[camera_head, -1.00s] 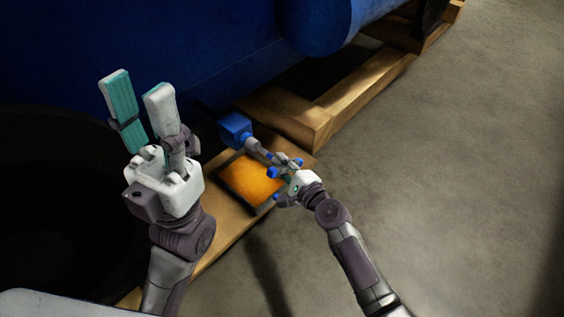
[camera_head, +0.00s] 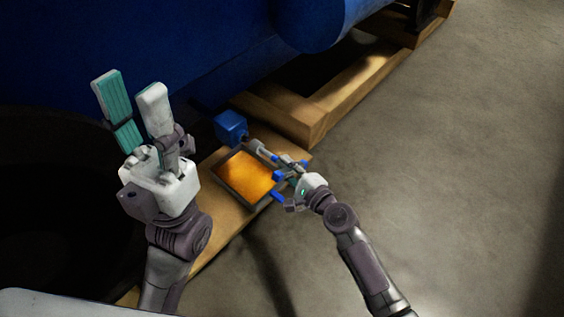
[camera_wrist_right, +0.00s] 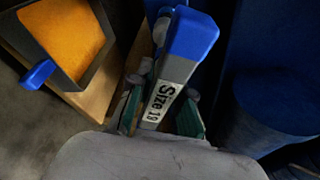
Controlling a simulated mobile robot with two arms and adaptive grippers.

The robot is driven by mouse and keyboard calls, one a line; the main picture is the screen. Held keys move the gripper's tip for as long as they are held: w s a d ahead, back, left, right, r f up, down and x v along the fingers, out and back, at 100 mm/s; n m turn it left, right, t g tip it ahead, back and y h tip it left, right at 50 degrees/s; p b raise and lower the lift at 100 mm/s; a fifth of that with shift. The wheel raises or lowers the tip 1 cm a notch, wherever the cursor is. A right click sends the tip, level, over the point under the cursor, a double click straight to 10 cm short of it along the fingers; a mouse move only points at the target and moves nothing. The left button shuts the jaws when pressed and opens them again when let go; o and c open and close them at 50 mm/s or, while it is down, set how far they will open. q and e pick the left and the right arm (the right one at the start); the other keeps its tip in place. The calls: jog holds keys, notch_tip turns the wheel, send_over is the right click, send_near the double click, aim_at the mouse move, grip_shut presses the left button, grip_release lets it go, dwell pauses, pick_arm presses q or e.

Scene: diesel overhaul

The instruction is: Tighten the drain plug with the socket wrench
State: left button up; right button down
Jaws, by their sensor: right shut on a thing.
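My right gripper (camera_head: 291,172) is shut on the socket wrench (camera_head: 262,149), which has a grey shaft and blue parts. In the right wrist view, the wrench (camera_wrist_right: 160,95) lies between the fingers, with a "Size 18" label and a blue end. In the head view, its far end points to a blue block (camera_head: 231,126) low beside the engine. The drain plug cannot be made out; whether the socket sits on it is unclear. My left gripper (camera_head: 130,98) is open and empty, raised at the left.
A dark-rimmed tray (camera_head: 232,188) holding orange liquid sits on a wooden board (camera_head: 218,226), just below the wrench. A small blue piece (camera_wrist_right: 38,73) shows at its edge. The blue engine (camera_head: 200,50) and timber frame (camera_head: 316,124) stand behind. Concrete floor at right is clear.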

jog(key=shift+s+d, duration=0.1)
jog(key=shift+d, duration=0.1)
jog(key=s+d, duration=0.2)
jog(key=d, duration=0.1)
jog(key=s+d, duration=0.1)
jog(key=shift+s+d, duration=0.25)
jog(key=shift+d, duration=0.1)
jog(key=shift+r, duration=0.1)
